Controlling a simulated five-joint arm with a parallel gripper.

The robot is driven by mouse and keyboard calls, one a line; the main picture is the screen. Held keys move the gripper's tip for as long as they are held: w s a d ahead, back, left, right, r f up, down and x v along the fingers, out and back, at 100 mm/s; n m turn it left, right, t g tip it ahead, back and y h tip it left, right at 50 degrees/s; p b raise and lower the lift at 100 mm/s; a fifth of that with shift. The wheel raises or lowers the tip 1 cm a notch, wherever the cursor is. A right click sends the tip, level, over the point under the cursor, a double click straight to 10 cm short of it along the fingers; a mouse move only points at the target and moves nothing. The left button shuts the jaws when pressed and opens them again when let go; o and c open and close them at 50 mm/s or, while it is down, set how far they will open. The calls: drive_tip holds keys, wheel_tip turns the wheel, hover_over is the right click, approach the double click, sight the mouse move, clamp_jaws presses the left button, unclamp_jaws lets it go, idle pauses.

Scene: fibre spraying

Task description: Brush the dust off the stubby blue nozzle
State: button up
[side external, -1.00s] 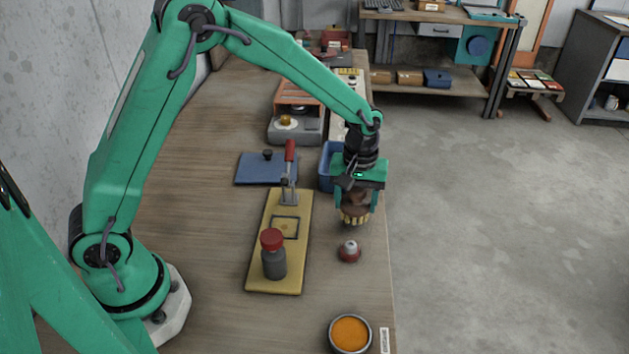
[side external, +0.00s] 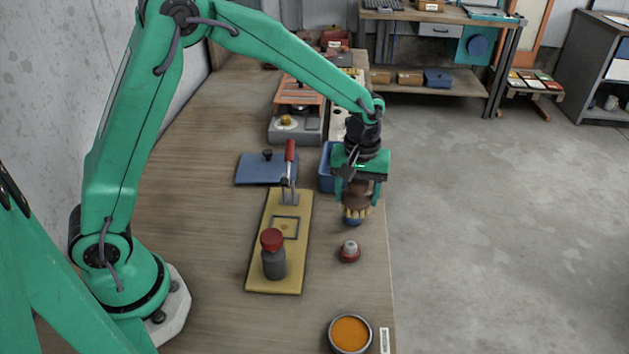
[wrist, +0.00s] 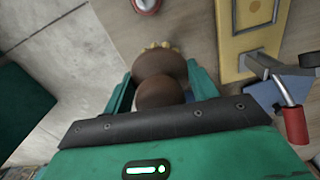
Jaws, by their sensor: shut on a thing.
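My gripper (side external: 358,190) is shut on a brown brush (side external: 356,195) with pale yellow bristles, held bristles down near the bench's right edge. In the wrist view my gripper (wrist: 162,95) has the rounded brown brush (wrist: 160,70) between its fingers. A small blue piece, seemingly the stubby blue nozzle (side external: 352,220), shows directly under the bristles in the side view. The bristles overlap it; I cannot tell whether they touch it. Most of it is hidden, and so is any dust on it. The wrist view does not show it.
A red nozzle with a pale tip (side external: 349,252) stands just in front of the brush. A yellow board (side external: 256,262) with a red-capped bottle (side external: 273,256) and a red-handled clamp (side external: 290,170) lies left. A blue bin (side external: 326,170) is behind; an orange-filled bowl (side external: 350,334) is in front.

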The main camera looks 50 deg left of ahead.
drive_tip(key=shift+r, duration=1.7)
drive_tip(key=shift+r, duration=1.5)
drive_tip(key=shift+s+d, duration=0.1)
